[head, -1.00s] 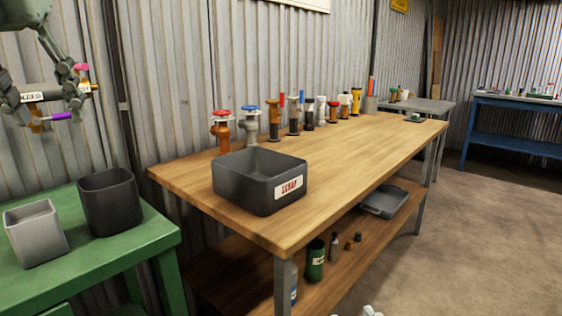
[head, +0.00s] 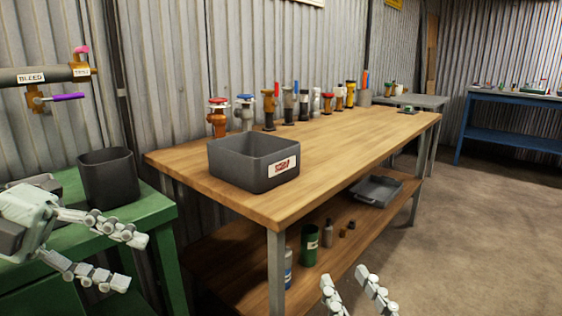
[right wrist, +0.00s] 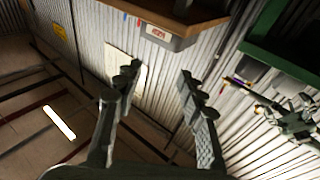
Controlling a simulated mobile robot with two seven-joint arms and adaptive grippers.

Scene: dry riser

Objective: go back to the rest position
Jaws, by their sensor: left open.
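My left gripper (head: 138,262) is at the lower left of the head view, in front of the green table. Its two fingers are spread apart with nothing between them. My right gripper (head: 345,277) pokes up at the bottom edge of the head view, in front of the wooden bench. The right wrist view shows its two fingers (right wrist: 160,72) wide apart and empty.
A pipe (head: 45,75) labelled BLEED, with a purple lever (head: 68,97), is at upper left. A dark bin (head: 107,180) stands on the green table (head: 150,210). A SCRAP box (head: 235,168) and several valves stand on the wooden bench (head: 350,140). Floor at right is clear.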

